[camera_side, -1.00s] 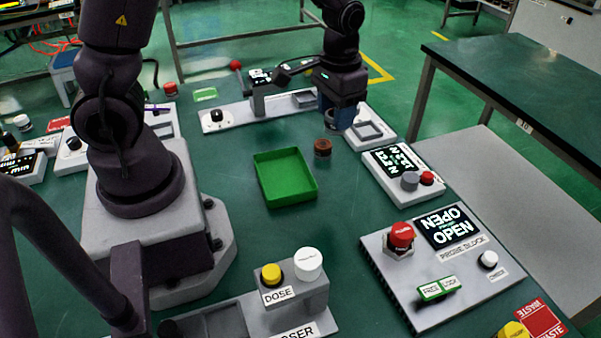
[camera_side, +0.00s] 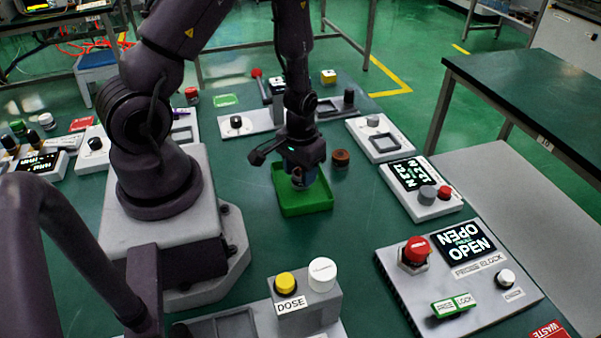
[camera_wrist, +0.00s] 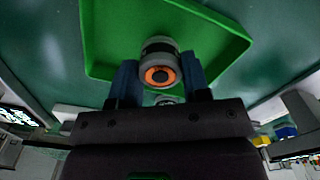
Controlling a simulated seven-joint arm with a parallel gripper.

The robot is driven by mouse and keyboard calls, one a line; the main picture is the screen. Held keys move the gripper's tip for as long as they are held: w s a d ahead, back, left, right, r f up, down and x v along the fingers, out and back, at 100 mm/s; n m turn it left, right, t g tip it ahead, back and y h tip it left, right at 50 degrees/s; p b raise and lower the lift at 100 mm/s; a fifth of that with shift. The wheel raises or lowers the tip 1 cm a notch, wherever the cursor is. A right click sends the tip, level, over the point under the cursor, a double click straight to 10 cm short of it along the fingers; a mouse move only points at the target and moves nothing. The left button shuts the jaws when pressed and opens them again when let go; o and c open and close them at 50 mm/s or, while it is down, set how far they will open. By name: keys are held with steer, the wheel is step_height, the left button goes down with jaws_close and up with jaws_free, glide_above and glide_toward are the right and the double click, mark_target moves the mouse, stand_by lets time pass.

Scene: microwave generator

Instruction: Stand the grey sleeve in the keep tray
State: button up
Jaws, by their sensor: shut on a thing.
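The green tray (camera_side: 318,207), which I take for the keep tray, stands on the bench, shallow and square with raised walls. My gripper (camera_side: 298,183) points down over it. In the wrist view my gripper (camera_wrist: 159,78) is shut on the grey sleeve (camera_wrist: 158,46), a short cylinder with a dark band and an orange ring around a dark hole at the end facing the camera. The green tray (camera_wrist: 105,40) lies behind it there. In the side view the fingers largely hide the sleeve. I cannot tell whether it touches the tray floor.
A brown round piece (camera_side: 341,158) stands just right of the tray.

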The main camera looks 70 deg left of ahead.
steer(key=shift+f, duration=0.4)
steer(key=shift+f, duration=0.1)
steer(key=o, duration=1.1)
steer(key=d+r+m+t, duration=0.2)
steer(key=d+r, duration=0.1)
steer(key=r, duration=1)
steer(key=d+r+m+t, duration=0.1)
steer(key=d+r, duration=0.2)
steer(key=r, duration=0.9)
steer(key=shift+s+d+r+m+t, duration=0.45)
steer(key=shift+s+d+r, duration=0.25)
steer(key=shift+s+r, duration=0.45)
steer(key=shift+s+d+r+m+t, duration=0.4)
steer(key=shift+s+d+r, duration=0.35)
steer(key=shift+r, duration=0.75)
steer(key=shift+s+d+r+m+t, duration=0.45)
steer(key=shift+s+d+r, duration=0.15)
steer(key=shift+s+r, duration=0.6)
